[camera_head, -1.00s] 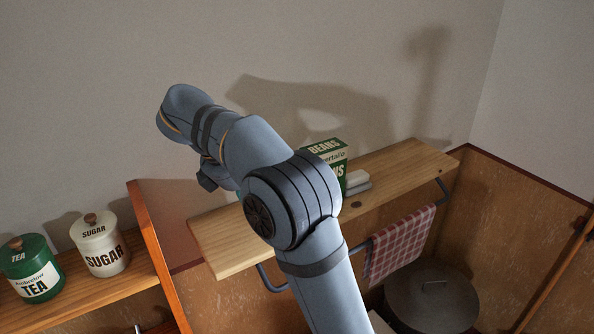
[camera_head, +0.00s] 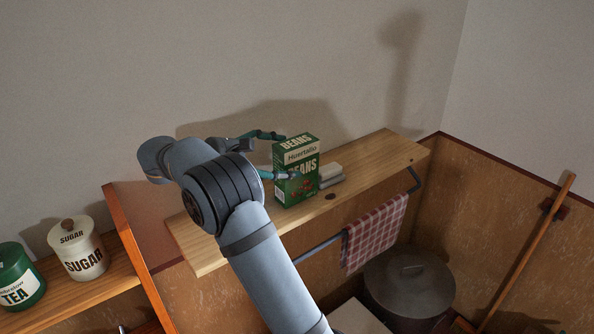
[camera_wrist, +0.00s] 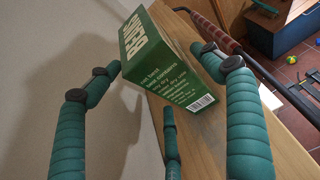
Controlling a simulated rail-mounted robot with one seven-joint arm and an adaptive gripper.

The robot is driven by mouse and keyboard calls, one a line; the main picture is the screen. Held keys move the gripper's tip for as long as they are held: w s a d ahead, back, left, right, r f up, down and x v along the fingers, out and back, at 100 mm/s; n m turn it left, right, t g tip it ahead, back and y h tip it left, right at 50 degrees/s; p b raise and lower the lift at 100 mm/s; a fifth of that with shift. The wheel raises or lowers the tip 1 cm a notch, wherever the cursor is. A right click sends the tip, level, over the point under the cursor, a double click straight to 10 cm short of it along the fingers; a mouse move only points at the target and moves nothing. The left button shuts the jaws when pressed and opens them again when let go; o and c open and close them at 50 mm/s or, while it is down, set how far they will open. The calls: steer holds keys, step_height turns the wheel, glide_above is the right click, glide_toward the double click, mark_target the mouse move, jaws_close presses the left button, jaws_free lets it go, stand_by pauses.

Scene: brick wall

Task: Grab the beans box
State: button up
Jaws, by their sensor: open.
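The beans box (camera_head: 296,172) is green with a pale label and stands upright on the wooden shelf (camera_head: 385,150). In the wrist view the box (camera_wrist: 160,60) is straight ahead, with a barcode on its side. My gripper (camera_head: 278,154) is open at the box's left side, one finger behind the box and one at its front. In the wrist view its teal fingers (camera_wrist: 160,75) spread on both sides of the box, with a third finger below. I cannot tell whether any finger touches the box.
White blocks (camera_head: 330,174) lie on the shelf right of the box. A checked towel (camera_head: 375,232) hangs on a rail below. A sugar jar (camera_head: 78,248) and a tea jar (camera_head: 18,276) stand on a lower shelf at the left. The shelf's right end is clear.

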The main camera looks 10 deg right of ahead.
steer(key=x, duration=0.1)
steer(key=p+x, duration=0.1)
steer(key=x, duration=0.1)
steer(key=f+x, duration=0.1)
steer(key=x, duration=0.1)
steer(key=shift+s, duration=0.25)
steer(key=shift+a, duration=0.15)
steer(key=shift+s, duration=0.1)
steer(key=shift+c, duration=0.5)
steer(key=shift+c, duration=0.6)
steer(key=shift+c, duration=1.3)
steer(key=shift+r, duration=0.1)
steer(key=c, duration=1.3)
